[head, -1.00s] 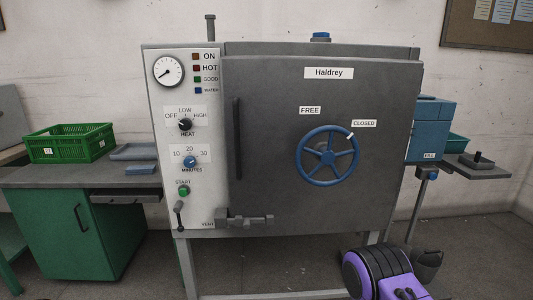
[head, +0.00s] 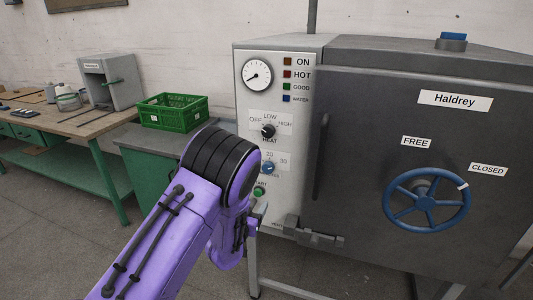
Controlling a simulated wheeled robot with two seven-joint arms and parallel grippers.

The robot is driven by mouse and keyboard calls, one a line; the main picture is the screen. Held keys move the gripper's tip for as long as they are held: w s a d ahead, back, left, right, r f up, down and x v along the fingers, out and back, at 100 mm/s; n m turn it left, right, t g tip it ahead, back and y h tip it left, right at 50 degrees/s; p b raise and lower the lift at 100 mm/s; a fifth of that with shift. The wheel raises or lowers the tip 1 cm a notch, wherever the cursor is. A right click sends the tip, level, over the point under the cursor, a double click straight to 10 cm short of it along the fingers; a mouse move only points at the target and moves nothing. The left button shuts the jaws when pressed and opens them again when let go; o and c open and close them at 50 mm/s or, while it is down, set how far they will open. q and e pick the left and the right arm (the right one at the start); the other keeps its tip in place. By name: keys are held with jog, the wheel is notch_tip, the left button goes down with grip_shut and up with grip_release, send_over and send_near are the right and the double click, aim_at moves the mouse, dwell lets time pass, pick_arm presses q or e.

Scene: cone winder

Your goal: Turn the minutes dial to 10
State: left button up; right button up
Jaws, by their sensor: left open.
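The minutes dial (head: 267,168) is a blue knob on the white control panel (head: 245,95) of the grey machine. The labels 20 and 30 show by it; the 10 side is hidden behind my purple left arm. I cannot tell where its pointer stands. My left gripper (head: 251,222) is mostly hidden by its own arm, low beside the panel's lower left part. Its jaws are open, and I see nothing held. I cannot tell whether it touches the panel. My right gripper is out of view.
The heat knob (head: 268,131) is above the dial and the green start button (head: 258,191) below it. A vent fitting (head: 315,233) juts out lower right. The door has a blue handwheel (head: 427,199). A green crate (head: 172,111) stands on the left cabinet.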

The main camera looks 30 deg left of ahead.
pick_arm(q)
jog(key=t, duration=0.1)
send_near(267, 169)
jog(key=shift+m, duration=0.3)
jog(key=p+x, duration=0.3)
jog(key=x, duration=0.5)
jog(key=shift+w+a+f+p, duration=0.1)
jog(key=shift+w+p, duration=0.2)
jog(key=shift+w, duration=0.05)
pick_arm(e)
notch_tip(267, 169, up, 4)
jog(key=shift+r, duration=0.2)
pick_arm(q)
jog(key=c, duration=1.1)
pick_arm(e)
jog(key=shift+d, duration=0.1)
